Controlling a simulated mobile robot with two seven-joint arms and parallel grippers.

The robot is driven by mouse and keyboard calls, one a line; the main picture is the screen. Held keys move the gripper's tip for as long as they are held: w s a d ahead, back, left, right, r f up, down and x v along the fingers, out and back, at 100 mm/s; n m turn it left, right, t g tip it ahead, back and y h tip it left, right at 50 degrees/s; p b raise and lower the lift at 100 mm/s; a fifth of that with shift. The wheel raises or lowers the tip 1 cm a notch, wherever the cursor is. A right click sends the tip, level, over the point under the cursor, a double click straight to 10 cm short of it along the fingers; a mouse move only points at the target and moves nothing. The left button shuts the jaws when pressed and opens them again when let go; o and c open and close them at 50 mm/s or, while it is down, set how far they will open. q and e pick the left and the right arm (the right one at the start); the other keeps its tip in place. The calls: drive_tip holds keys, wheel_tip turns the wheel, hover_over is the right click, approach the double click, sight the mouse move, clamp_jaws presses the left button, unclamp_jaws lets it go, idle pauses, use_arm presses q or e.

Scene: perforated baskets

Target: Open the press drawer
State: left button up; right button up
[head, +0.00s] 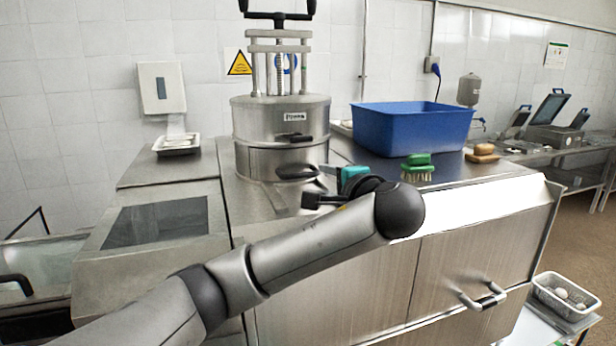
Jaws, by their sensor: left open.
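The press (281,120) is a steel cylinder on the metal counter, with a screw and a black T-bar on top. Its front carries a small black handle (293,137) on the upper part and a larger dark handle (296,173) lower down. No open gap shows in its front. My left gripper (316,184) is open just right of and in front of the lower handle, pointing left toward it. Whether a finger touches the handle I cannot tell. My wrist hides part of the counter behind it. My right gripper is not in view.
A blue tub (412,128) stands right of the press, with a green brush (416,168) before it and brown blocks (482,153) further right. A small tray (176,145) lies at left. A basket (566,296) sits low at right, near the cabinet handle (482,297).

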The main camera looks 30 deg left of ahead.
sight(309, 175)
use_arm(q)
drive_tip(key=p+x, duration=0.1)
drive_tip(key=x, duration=0.8)
drive_tip(key=shift+w+a+p, duration=0.15)
drive_tip(key=shift+a+p, duration=0.15)
drive_tip(key=shift+x, duration=1)
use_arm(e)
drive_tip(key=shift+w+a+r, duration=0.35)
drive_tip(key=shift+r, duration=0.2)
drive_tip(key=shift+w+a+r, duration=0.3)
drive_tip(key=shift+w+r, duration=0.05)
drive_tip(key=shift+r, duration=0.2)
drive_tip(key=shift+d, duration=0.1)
use_arm(q)
drive_tip(key=c, duration=0.3)
clamp_jaws()
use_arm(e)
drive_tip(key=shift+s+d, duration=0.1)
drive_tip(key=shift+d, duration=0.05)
use_arm(q)
drive_tip(key=shift+f, duration=0.1)
